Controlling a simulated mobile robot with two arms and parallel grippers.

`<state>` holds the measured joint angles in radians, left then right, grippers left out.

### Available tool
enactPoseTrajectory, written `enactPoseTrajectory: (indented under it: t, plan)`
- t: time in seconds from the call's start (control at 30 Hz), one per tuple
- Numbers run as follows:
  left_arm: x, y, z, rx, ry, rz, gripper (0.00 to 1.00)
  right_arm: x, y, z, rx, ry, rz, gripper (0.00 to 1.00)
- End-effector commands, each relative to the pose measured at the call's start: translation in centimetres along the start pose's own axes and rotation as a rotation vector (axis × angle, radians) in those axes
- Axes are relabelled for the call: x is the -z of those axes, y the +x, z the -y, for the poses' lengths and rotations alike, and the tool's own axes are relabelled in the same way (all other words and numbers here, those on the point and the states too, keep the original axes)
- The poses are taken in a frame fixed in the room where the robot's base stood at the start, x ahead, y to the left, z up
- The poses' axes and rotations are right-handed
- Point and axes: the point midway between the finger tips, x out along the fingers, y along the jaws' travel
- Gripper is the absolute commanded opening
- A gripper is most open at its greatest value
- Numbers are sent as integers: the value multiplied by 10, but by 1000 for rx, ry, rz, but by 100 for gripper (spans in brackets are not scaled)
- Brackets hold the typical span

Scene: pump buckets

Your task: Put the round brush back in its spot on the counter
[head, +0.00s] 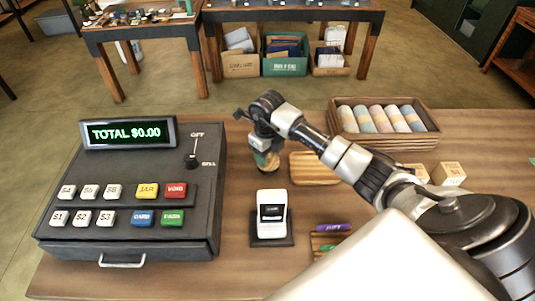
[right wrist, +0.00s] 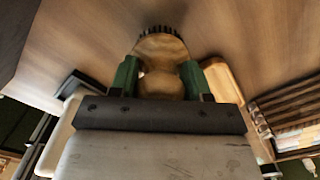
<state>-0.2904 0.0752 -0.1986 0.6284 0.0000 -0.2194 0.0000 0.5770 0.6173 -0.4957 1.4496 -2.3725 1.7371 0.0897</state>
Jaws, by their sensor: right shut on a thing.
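The round brush (right wrist: 160,46) is wooden with dark bristles. In the right wrist view it sits between the green fingers of my right gripper (right wrist: 160,80), bristles pointing away from the wrist. In the head view my right gripper (head: 264,146) is shut on the brush (head: 268,164) above the counter (head: 240,218), between the cash register and a small wooden tray (head: 313,168). Whether the bristles touch the counter cannot be told. The brush's spot is not clearly marked in view. My left gripper is not in view.
The cash register (head: 135,190) stands at the left. A white card reader (head: 272,213) is in front of the gripper, with marker pens (head: 333,228) to its right. A crate of rolls (head: 434,136) and wooden blocks (head: 449,173) are at the right.

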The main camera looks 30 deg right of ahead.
Motion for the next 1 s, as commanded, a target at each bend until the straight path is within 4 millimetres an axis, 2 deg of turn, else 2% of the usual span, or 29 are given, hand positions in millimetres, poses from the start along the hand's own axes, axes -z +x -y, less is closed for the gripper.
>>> enactPoseTrajectory:
  t: [0.03,0.17,0.5,0.53,0.7,1.0]
  plan:
    - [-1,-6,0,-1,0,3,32,0,5,-1,-4,1,-2,25]
    - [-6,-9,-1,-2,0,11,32,0,17,0,-1,0,1,25]
    - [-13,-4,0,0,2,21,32,0,22,1,0,-1,2,25]
    - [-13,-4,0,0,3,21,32,0,22,0,0,-1,1,49]
    - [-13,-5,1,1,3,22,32,0,20,0,0,-1,1,73]
    - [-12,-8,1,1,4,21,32,0,17,0,-1,-1,2,73]
